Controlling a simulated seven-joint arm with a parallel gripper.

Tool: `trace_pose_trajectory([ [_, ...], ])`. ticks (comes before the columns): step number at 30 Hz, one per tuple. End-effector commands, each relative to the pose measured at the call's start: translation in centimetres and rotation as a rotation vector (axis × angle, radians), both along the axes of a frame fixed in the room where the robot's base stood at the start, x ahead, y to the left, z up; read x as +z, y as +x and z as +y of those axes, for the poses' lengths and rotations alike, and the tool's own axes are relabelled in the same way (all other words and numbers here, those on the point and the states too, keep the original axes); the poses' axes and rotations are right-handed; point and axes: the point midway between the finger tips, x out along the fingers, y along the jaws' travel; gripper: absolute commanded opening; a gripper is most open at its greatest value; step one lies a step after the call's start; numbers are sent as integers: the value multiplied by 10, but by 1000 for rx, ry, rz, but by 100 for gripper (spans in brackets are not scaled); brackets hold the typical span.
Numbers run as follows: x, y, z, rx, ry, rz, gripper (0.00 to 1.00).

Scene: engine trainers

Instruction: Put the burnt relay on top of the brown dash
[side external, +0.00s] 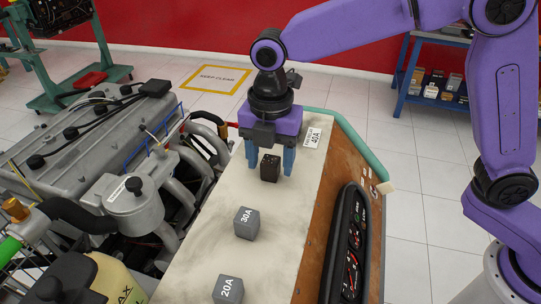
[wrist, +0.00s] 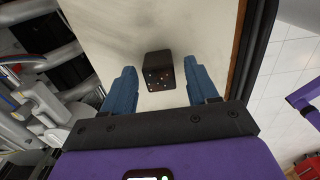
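The burnt relay (side external: 270,168) is a small dark brown cube on the pale top of the brown dash (side external: 332,170). In the wrist view the relay (wrist: 160,70) shows orange and pale specks on one face. My gripper (side external: 271,160) points down over it with its blue fingers spread. In the wrist view my gripper (wrist: 162,88) has one finger on each side of the relay, with clear gaps on both sides. The relay lies between or just beyond the fingertips; the exact depth is unclear.
Grey cubes marked 30A (side external: 246,223) and 20A (side external: 228,290) sit nearer on the pale top. A black gauge cluster (side external: 348,250) is on the brown side. An engine (side external: 90,140) stands left.

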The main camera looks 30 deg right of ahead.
Motion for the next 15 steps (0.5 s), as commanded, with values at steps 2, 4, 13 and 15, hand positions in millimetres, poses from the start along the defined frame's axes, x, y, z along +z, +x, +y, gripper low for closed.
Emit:
trace_pose_trajectory([
  [2,0,0,0,0,0,0,58],
  [4,2,0,0,0,0,0,58],
  [13,44,1,1,-1,4,-4,58],
  [15,59,1,1,0,5,-5,58],
])
